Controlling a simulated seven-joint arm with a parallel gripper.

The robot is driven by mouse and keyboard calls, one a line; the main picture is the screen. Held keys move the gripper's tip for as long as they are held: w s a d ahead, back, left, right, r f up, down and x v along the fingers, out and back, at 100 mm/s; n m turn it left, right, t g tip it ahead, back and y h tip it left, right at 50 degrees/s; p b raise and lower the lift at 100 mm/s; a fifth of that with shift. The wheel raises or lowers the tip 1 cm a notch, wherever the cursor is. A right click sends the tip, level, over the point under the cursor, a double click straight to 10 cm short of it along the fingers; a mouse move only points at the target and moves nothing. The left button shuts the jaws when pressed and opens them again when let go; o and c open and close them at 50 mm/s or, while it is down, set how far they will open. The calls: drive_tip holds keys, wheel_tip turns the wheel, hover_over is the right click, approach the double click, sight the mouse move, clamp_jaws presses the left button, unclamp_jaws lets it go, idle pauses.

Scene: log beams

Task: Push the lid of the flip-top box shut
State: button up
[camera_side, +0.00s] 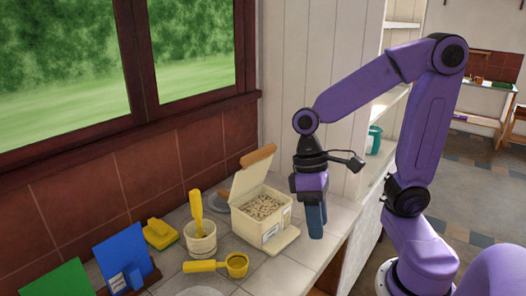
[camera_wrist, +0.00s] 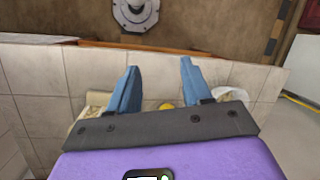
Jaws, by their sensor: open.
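The flip-top box (camera_side: 258,226) is cream-coloured and stands on the tiled counter, filled with small pale pieces. Its lid (camera_side: 253,172) stands up and open at the back of the box. My gripper (camera_side: 316,224) points down to the right of the box, apart from the lid. Its two blue fingers also show in the wrist view (camera_wrist: 160,66), spread apart with nothing between them. In the wrist view a cream object is partly hidden at the left behind my gripper; I cannot tell if it is the box.
A tiled wall (camera_side: 95,200) runs behind. The counter's front edge is near my gripper.

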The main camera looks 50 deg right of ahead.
drive_tip(key=w+d+r+m+g+y, duration=0.1)
drive_tip(key=w+d+r+m+y, duration=0.15)
drive_tip(key=w+m, duration=0.35)
drive_tip(key=m+t+y, duration=0.8)
drive_tip(key=m+y, duration=0.2)
drive_tip(key=m, duration=0.4)
approach(264, 150)
drive_tip(key=shift+h, duration=0.25)
drive_tip(key=x, duration=1)
drive_tip(key=shift+a+r, duration=0.15)
drive_tip(key=shift+a, duration=0.05)
clamp_jaws()
